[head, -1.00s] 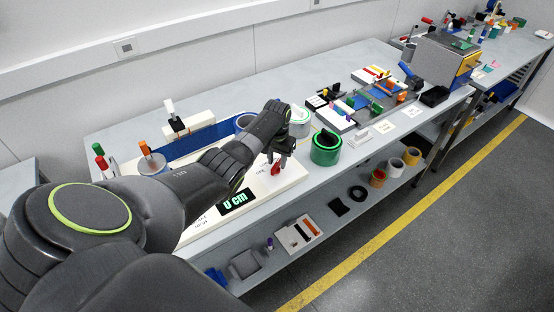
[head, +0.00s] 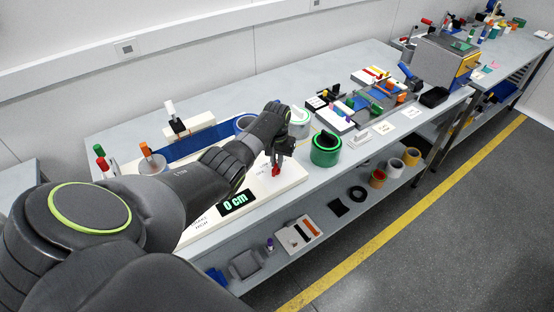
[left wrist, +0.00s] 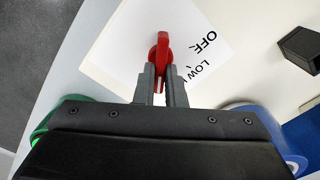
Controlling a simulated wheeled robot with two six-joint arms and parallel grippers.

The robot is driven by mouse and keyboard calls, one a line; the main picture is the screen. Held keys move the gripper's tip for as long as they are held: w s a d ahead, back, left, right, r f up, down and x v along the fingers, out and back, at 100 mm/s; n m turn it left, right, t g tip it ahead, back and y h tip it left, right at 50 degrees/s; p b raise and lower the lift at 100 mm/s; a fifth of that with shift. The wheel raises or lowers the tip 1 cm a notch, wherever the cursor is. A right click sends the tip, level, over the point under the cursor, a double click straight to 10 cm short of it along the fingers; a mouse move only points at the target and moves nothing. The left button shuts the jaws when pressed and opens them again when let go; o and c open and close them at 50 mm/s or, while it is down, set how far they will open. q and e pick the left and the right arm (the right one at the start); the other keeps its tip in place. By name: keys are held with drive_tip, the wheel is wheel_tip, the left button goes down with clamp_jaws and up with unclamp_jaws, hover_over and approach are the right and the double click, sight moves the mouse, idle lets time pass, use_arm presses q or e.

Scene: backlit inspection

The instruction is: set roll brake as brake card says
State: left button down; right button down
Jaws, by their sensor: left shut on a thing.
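My left gripper (head: 276,167) is at the right end of the white machine base (head: 292,183). In the left wrist view its fingers (left wrist: 161,84) are shut on a red knob (left wrist: 161,46), whose pointer sticks out past the fingertips. The labels OFF (left wrist: 204,42) and LOW (left wrist: 206,68) are printed beside the knob; further labels are hidden behind the gripper. The black display (head: 237,202) on the base reads 0 cm. Small white cards (head: 384,127) lie on the bench to the right; their text is too small to read. My right gripper is not in view.
Blue film (head: 195,143) runs across the machine behind my arm. Trays and a grey box (head: 440,62) stand farther right. A lower shelf holds rolls and a white tray (head: 298,234).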

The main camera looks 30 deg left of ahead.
use_arm(q)
drive_tip(key=n+p, duration=0.1)
drive_tip(key=n, duration=0.2)
drive_tip(key=shift+a+r, duration=0.1)
drive_tip(key=shift+s+a+n+p, duration=0.1)
drive_tip(key=shift+n+p, duration=0.55)
drive_tip(key=shift+n, duration=1.05)
drive_tip(key=c, duration=1.5)
unclamp_jaws()
